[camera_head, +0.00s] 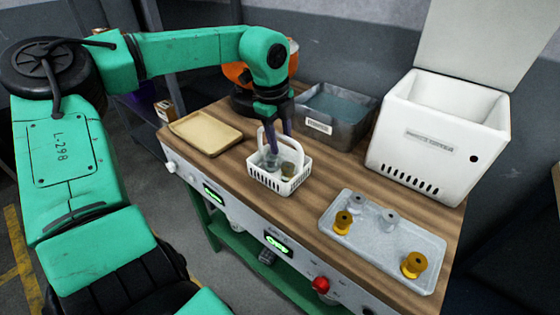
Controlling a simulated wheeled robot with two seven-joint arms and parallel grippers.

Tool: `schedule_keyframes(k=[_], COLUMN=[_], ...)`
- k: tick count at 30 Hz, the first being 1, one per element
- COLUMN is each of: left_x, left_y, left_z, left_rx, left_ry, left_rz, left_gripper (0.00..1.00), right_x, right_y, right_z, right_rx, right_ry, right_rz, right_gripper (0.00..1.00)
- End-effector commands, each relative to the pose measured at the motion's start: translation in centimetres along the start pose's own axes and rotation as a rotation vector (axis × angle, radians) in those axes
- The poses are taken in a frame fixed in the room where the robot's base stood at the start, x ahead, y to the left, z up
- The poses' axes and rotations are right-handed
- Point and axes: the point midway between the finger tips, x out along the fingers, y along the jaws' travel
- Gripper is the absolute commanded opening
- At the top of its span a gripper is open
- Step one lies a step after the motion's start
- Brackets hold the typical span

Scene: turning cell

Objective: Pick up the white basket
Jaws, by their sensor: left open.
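The white basket (277,183) stands upright on the wooden table, near its front edge, in the head view. It has slotted sides and an arched handle. A grey part (270,161) and a dull brass-coloured part (288,169) sit in it. My left gripper (280,142) points down from above at the basket's handle, with its dark fingers open. The fingers overlap the handle in the picture; I cannot tell whether they touch it. My right gripper is not in view.
A beige tray (205,127) lies left of the basket. A grey bin (338,132) stands behind it, and a white box with a raised lid (390,149) at the back right. A pale tray (385,262) with brass and grey parts lies at the right. Bare wood (325,175) separates them.

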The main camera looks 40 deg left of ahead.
Motion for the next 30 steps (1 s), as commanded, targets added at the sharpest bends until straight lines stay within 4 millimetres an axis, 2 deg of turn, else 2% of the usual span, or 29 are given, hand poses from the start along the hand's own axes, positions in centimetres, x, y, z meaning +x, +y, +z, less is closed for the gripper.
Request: schedule_keyframes(k=[4,10,11,12,14,15,25,30], left_x=[2.1,2.4,2.4,2.4,2.4,2.4,2.2,0.9], left_y=[0.0,0.0,0.0,0.0,0.0,0.0,-0.1,-0.4], left_z=[0.0,0.0,0.0,0.0,0.0,0.0,0.0,0.1], left_rx=[-0.001,-0.001,-0.001,-0.001,-0.001,-0.001,-0.001,-0.001], left_ry=[0.001,0.000,0.000,0.000,0.000,0.000,0.000,-0.001], left_rz=[0.001,-0.002,-0.002,-0.002,-0.001,-0.001,-0.003,-0.005], left_gripper=[0.50,0.50,0.43,0.27,0.04,0.00,0.00,0.00], right_x=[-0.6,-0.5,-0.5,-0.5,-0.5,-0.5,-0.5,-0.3], right_y=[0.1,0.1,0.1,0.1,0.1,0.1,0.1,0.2], right_z=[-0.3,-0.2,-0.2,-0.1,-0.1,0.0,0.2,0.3], right_rx=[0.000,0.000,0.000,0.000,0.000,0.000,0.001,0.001], right_ry=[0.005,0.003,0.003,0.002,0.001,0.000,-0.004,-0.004], right_rz=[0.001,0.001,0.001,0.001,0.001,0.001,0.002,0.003], right_gripper=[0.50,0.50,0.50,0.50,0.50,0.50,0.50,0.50])
